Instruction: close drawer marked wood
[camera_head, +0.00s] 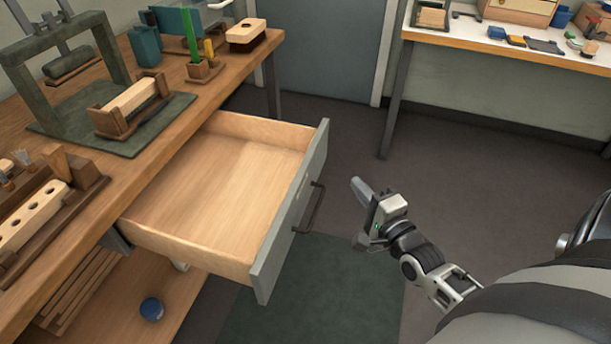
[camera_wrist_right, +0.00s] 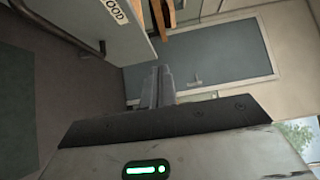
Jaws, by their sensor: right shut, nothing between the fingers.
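The drawer (camera_head: 218,184) is pulled well out from under the workbench, and its inside looks empty. Its grey front (camera_head: 290,215) carries a dark bar handle (camera_head: 309,207). In the right wrist view the drawer front (camera_wrist_right: 122,30) shows at the upper left with a white label (camera_wrist_right: 116,11) reading "OOD", its first letter cut off. My right gripper (camera_head: 358,213) is shut and empty, to the right of the drawer front and apart from the handle. Its fingers also show in the right wrist view (camera_wrist_right: 158,84). My left gripper is not in view.
The workbench (camera_head: 165,165) holds a press (camera_head: 70,80), wooden brush blocks and tool holders. A blue ball (camera_head: 152,309) lies on the lower shelf. A second table (camera_head: 500,45) stands at the back right. The floor between is clear, with a green mat (camera_head: 315,295).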

